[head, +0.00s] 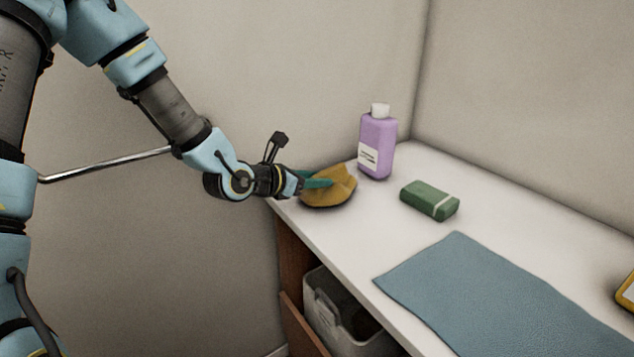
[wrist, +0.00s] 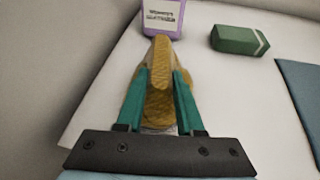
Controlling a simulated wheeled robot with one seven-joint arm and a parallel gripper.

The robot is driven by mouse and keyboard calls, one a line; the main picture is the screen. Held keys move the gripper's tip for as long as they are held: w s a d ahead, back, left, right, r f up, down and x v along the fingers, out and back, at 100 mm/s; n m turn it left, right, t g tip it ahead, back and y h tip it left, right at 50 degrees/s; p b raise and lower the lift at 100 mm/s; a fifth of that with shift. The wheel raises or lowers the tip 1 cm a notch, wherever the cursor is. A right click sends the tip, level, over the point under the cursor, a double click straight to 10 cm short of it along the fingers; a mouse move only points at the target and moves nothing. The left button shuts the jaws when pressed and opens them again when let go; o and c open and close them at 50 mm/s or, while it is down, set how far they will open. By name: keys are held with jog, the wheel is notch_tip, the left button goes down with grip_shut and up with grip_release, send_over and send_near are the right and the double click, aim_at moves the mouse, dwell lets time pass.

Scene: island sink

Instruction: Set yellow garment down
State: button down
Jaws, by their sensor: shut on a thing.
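The yellow garment (head: 332,188) is a crumpled mustard bundle at the left end of the white counter, by its left edge. It also shows in the wrist view (wrist: 159,76), pinched between two green fingers. My gripper (head: 318,182) reaches in from the left and is shut on the garment. In the wrist view my gripper (wrist: 160,85) has a finger on each side of it. The garment's underside is low, at or just above the counter; I cannot tell whether it touches.
A purple bottle (head: 377,145) with a white cap stands behind the garment. A green box (head: 429,200) lies to the right. A blue mat (head: 490,300) covers the front right of the counter (head: 345,235). A grey bin (head: 335,318) sits below. A yellow-edged item (head: 626,295) is at far right.

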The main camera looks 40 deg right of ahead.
jog(key=shift+f, duration=0.5)
jog(key=shift+f, duration=0.1)
jog(key=c, duration=0.5)
grip_release()
jog(key=shift+c, duration=0.2)
